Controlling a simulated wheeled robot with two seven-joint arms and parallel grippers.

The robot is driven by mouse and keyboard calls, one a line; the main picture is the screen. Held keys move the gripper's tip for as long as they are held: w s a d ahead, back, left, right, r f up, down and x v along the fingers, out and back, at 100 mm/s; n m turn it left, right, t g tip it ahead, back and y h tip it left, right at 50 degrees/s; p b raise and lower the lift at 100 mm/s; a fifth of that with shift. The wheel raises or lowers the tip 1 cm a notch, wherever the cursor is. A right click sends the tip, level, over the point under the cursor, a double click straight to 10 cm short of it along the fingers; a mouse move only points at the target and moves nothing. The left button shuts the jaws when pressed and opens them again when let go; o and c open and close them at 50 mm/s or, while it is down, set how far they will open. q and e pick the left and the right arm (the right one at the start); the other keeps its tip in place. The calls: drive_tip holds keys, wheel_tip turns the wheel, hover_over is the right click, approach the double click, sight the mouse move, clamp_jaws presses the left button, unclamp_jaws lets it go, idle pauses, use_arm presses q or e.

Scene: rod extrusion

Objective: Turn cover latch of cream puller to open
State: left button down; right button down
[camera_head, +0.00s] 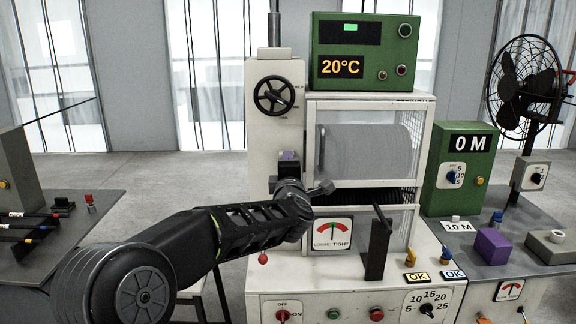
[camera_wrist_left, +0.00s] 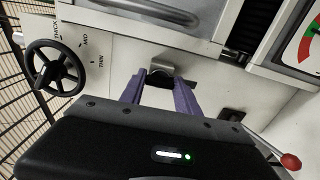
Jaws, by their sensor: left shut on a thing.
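The cream puller (camera_head: 262,215) stands in the middle of the head view. It has a mesh-sided cover (camera_head: 408,150) with a grey roll inside. My left arm reaches in from the lower left, and my left gripper (camera_head: 288,160) is at the puller's left front column, below the handwheel. In the left wrist view the two purple fingers of the left gripper (camera_wrist_left: 161,88) are closed around a small dark latch (camera_wrist_left: 160,69) on the cream panel. The fingers hide part of the latch, and its exact angle is hard to tell. My right gripper is out of view.
A black handwheel (camera_head: 274,95) sits above the gripper; a red-knobbed lever (camera_wrist_left: 290,161) is at lower right in the wrist view. A tightness gauge (camera_head: 333,234) and black bracket (camera_head: 377,250) are to the right. A green temperature box (camera_head: 363,52) tops the puller.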

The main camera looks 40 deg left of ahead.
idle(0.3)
use_arm(q)
drive_tip(key=c, duration=0.9)
unclamp_jaws()
drive_tip(key=b+v, duration=0.1)
drive_tip(key=v, duration=0.6)
drive_tip(key=shift+s+d, duration=0.3)
